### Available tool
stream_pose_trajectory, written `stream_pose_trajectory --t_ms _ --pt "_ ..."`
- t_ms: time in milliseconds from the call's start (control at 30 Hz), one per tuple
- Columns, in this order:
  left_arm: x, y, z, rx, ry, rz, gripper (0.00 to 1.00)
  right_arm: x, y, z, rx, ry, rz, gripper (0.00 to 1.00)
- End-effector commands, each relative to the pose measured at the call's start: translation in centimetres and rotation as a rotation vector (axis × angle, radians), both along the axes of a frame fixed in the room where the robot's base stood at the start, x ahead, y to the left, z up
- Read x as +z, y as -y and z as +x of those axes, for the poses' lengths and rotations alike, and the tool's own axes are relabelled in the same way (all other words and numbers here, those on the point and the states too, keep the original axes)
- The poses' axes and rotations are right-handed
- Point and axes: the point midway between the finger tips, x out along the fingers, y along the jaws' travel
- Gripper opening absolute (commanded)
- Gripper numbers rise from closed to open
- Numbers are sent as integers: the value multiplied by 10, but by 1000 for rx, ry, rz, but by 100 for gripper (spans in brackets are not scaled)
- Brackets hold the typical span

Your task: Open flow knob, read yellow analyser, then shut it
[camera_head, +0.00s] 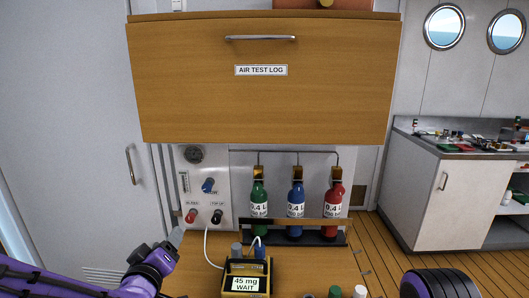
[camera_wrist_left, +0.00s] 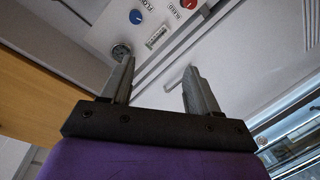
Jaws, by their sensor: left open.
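The blue flow knob (camera_head: 208,185) is on the pale panel left of the bottles, and it also shows at the top of the left wrist view (camera_wrist_left: 136,16). A red knob (camera_head: 191,216) and a black knob (camera_head: 216,216) sit below it. The yellow analyser (camera_head: 245,283) stands on the bench, its screen reading "45 mg WAIT". A white tube runs from the panel towards it. My left gripper (camera_wrist_left: 160,72) is open and empty, apart from the knobs; in the head view it is low and left of the panel. My right gripper is not in view.
A wooden cabinet (camera_head: 262,100) labelled AIR TEST LOG overhangs the panel. Green (camera_head: 259,195), blue (camera_head: 296,196) and red (camera_head: 333,195) bottles stand in a rack to the right. A round gauge (camera_head: 194,154) is above the flow knob. A door (camera_head: 75,130) is at left.

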Motion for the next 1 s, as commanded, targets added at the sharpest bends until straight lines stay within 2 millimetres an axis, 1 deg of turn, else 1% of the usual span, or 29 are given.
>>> stream_pose_trajectory --t_ms 33,167,200,267,300,367,400,467,500,567,600,633,667,700,800,900,1000 --pt "-22 -4 -3 11 -36 4 61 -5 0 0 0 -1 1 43" --pt "-78 -15 -16 42 -139 10 61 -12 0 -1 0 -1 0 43" --pt "-99 -19 -23 51 -178 15 61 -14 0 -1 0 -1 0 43" --pt "-133 -25 -34 67 -241 23 61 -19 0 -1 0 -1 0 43" --pt "-159 -29 -44 79 -292 30 61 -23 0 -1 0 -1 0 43" --pt "-205 -37 -65 97 -382 46 61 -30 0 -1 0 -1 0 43" --pt "-236 -42 -83 110 -449 59 61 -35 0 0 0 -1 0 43" --pt "-282 -50 -113 123 -553 83 61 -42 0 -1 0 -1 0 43" --pt "-311 -55 -135 131 -622 99 61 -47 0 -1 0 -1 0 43" --pt "-352 -62 -172 139 -728 128 61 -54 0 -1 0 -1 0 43" --pt "-376 -67 -198 142 -799 148 61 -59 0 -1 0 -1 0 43" --pt "-392 -70 -217 143 -848 163 61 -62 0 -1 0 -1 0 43" --pt "-406 -73 -236 141 -897 177 61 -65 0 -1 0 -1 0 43" --pt "-422 -76 -259 136 -956 193 61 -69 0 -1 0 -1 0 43" --pt "-450 -80 -305 124 -1067 222 61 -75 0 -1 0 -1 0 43" --pt "-462 -75 -330 112 -1125 232 61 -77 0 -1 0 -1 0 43" --pt "-464 -74 -337 110 -1141 232 61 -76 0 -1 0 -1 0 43"
